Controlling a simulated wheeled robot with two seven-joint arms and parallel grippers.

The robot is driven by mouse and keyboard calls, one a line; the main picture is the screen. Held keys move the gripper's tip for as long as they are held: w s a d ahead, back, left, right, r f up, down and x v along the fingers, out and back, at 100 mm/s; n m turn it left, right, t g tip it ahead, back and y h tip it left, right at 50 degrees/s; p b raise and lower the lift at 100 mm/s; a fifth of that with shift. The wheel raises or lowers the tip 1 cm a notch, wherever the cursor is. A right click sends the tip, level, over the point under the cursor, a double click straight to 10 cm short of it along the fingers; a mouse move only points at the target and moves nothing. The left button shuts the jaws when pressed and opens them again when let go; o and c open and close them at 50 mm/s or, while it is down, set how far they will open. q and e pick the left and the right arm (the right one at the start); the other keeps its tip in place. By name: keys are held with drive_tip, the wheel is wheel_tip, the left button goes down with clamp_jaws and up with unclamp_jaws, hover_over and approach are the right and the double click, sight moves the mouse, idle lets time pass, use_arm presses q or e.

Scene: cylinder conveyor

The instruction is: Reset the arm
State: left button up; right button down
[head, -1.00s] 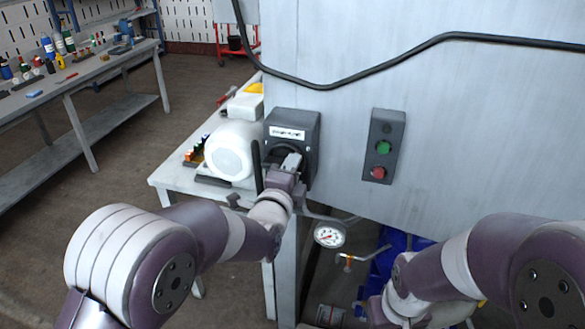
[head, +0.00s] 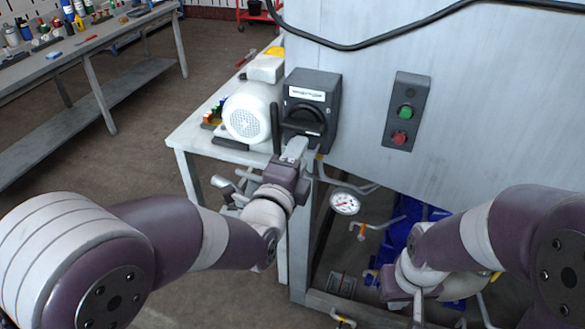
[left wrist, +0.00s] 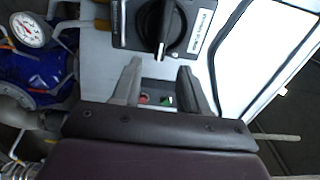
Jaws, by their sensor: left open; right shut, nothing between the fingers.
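My left gripper (head: 295,150) is open and empty, just below and in front of the black switch box (head: 326,105) on the grey cabinet. The box has a black rotary knob (head: 303,120) and a white label. In the left wrist view, the knob (left wrist: 164,28) lies beyond the two spread fingertips (left wrist: 160,72), apart from them. My right gripper (head: 418,310) is shut and empty at the lower right, low in front of the cabinet's open underside.
A white motor (head: 248,114) stands on a white table left of the box. A button panel (head: 405,112) with green and red buttons is right of it. A pressure gauge (head: 344,203) and blue equipment (head: 400,232) sit below. A workbench (head: 90,45) stands at the back left.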

use_arm(q)
drive_tip(key=shift+v, duration=1.65)
